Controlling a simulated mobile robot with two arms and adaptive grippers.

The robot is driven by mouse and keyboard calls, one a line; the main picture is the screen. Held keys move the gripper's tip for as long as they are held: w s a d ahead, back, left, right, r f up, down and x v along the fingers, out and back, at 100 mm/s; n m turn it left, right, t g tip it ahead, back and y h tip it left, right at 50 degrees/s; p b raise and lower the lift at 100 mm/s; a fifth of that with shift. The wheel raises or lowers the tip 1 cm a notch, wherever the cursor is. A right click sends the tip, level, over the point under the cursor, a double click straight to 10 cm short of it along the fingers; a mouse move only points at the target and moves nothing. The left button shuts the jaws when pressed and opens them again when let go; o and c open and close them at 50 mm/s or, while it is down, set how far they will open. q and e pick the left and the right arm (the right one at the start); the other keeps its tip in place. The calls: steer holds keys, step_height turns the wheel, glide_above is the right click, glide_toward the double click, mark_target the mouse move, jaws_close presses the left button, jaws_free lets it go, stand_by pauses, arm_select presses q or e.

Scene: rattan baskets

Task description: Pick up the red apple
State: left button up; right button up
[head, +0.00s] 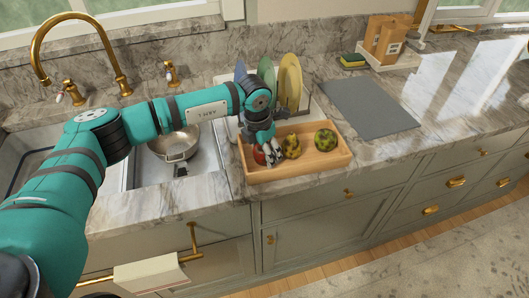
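The red apple (259,157) lies at the left end of a wooden tray (305,169) on the counter. Only a small red part of it shows; my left gripper (269,157) covers the rest. My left arm comes in from the left and the gripper points down into the tray, with its fingers at the apple. The fingers are small and partly overlap the apple, so I cannot tell whether they are open or shut on it. My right gripper is not in view.
In the tray, a dark-spotted yellow fruit (292,147) is close to the gripper's right, and a round green-yellow fruit (325,140) is farther right. Upright plates (290,80) stand behind. A sink with a pan (175,146) is left. A grey mat (370,107) lies bare at right.

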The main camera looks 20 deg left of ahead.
arm_select(q)
steer(key=c, duration=0.4)
steer(key=shift+r, duration=0.1)
steer(key=shift+c, duration=0.2)
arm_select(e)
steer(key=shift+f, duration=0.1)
